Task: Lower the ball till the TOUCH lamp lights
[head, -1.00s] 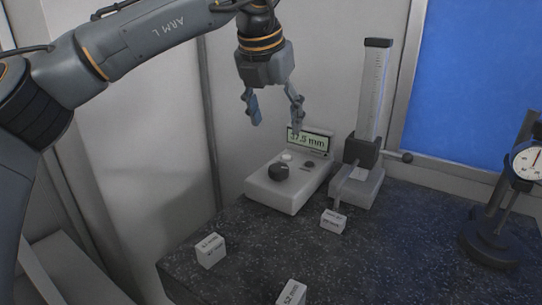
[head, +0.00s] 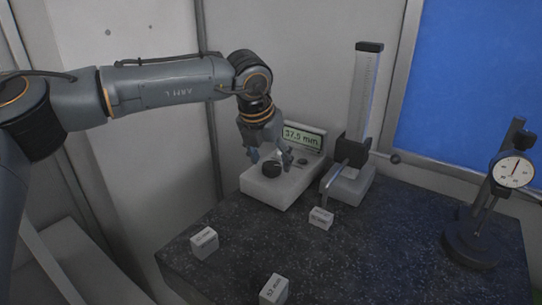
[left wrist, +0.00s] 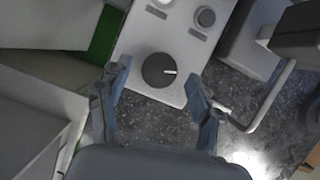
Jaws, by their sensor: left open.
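The control box (head: 286,186) has a black round knob (head: 271,169) on top and a display (head: 303,137) reading 37.5 mm. My left gripper (head: 269,157) is open just above the knob. In the left wrist view the knob (left wrist: 160,70) with its white mark lies between the open fingertips, and I see no clear contact. Two round fittings on the box, one white (left wrist: 161,3) and one dark grey (left wrist: 205,17), show no glow; I cannot read which is TOUCH. The height gauge (head: 359,115) carries a bent probe arm (head: 335,176); I cannot make out the ball clearly.
Labelled white blocks stand on the dark speckled table: one below the probe (head: 321,218), one at left (head: 204,242), one at front (head: 273,289). A dial indicator stand (head: 472,246) is at right. The middle of the table is clear.

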